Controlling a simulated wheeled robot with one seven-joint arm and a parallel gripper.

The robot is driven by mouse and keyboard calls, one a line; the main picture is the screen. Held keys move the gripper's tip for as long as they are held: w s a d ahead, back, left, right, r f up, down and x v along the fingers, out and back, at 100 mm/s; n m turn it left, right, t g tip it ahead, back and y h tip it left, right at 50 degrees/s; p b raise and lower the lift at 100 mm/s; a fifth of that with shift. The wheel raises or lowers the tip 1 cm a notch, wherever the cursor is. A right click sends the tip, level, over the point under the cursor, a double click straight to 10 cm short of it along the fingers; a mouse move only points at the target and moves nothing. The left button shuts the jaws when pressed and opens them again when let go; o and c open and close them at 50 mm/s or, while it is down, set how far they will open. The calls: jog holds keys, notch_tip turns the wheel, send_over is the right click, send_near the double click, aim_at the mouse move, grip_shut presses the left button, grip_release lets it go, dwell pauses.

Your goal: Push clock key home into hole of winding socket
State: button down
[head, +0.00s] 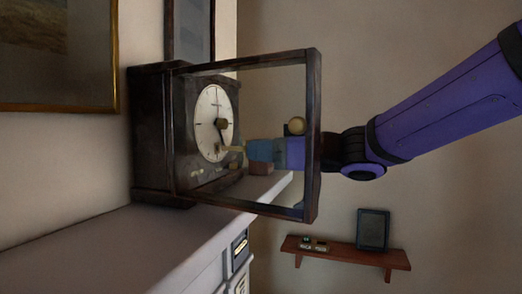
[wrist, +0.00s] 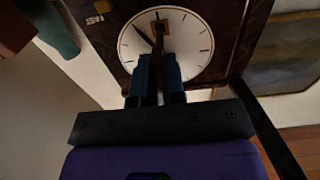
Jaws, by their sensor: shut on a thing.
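The dark wooden clock (head: 157,130) stands on a pale top with its glazed door (head: 313,135) swung open. Its white dial (head: 208,105) faces right; a brass piece (head: 222,124) shows near its middle and a smaller brass spot, possibly the winding socket (head: 217,148), below. My gripper (head: 247,150) is seen through the door glass, shut on the clock key (head: 236,149), a small yellowish piece pointing at the lower dial. In the wrist view the blue fingers (wrist: 159,60) are before the dial (wrist: 195,50), with a brownish piece between them. Whether the key touches the socket is unclear.
The open door frame stands close around my arm. A wall shelf (head: 345,254) is lower right; a framed picture (head: 55,106) hangs at left.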

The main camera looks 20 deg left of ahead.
jog(key=shift+w+a, duration=0.1)
jog(key=shift+a, duration=1.75)
jog(key=c, duration=1.1)
grip_release()
jog(key=d, duration=1)
jog(key=shift+s+d, duration=0.4)
